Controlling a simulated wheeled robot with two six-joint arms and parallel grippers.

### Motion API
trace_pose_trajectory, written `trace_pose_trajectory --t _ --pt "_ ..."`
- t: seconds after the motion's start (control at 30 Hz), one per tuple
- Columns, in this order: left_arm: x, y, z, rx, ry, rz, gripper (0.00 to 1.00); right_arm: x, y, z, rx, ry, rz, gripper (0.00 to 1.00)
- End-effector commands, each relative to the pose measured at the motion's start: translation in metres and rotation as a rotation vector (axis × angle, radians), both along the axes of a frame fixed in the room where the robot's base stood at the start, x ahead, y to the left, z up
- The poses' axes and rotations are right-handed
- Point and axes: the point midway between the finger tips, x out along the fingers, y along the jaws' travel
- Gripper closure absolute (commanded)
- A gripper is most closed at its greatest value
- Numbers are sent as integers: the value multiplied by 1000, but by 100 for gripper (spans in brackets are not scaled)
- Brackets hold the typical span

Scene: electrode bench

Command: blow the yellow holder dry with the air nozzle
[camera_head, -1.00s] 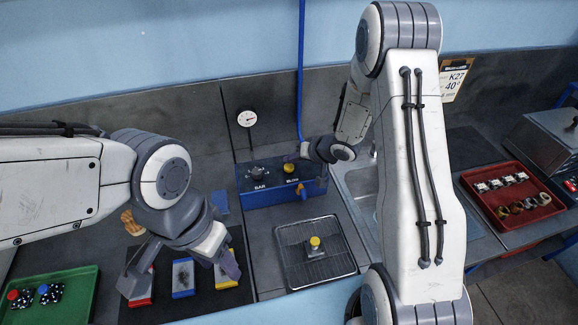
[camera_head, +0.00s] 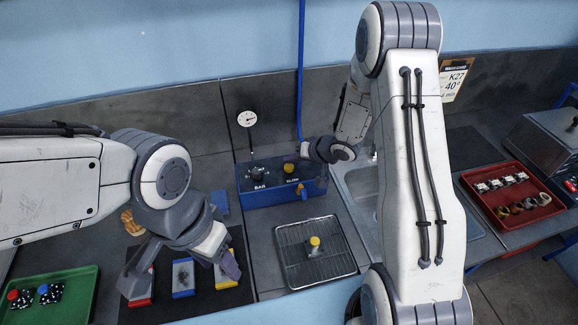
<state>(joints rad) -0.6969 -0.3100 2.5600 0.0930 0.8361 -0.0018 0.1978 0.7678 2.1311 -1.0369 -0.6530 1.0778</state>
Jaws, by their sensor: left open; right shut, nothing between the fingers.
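The yellow holder (camera_head: 315,243), a small grey piece with a yellow top, stands on the wire drying rack (camera_head: 290,231). The blue air nozzle (camera_head: 302,191) is at the front of the blue box, above and behind the rack. The box (camera_head: 262,198) carries a black knob marked BAR (camera_head: 257,172) and a yellow knob (camera_head: 289,168). My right gripper (camera_head: 304,152) is shut and empty, just right of and above the yellow knob, apparently clear of it. My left gripper (camera_head: 184,270) is open and empty above the dark mat, far left of the rack.
Red (camera_head: 140,301), blue (camera_head: 183,293) and yellow-edged (camera_head: 226,282) blocks lie on the dark mat under my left gripper. A gauge (camera_head: 247,119) stands behind the box. A sink (camera_head: 362,183) lies right, partly behind my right arm. Green (camera_head: 83,285) and red (camera_head: 483,199) trays flank the bench.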

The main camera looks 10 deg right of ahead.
Motion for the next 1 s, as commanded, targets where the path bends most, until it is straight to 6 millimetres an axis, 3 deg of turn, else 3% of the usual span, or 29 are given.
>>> trace_pose_trajectory --t 1.0 --pt "0 0 -3 0 0 0 48 0 0 -11 0 0 0 100"
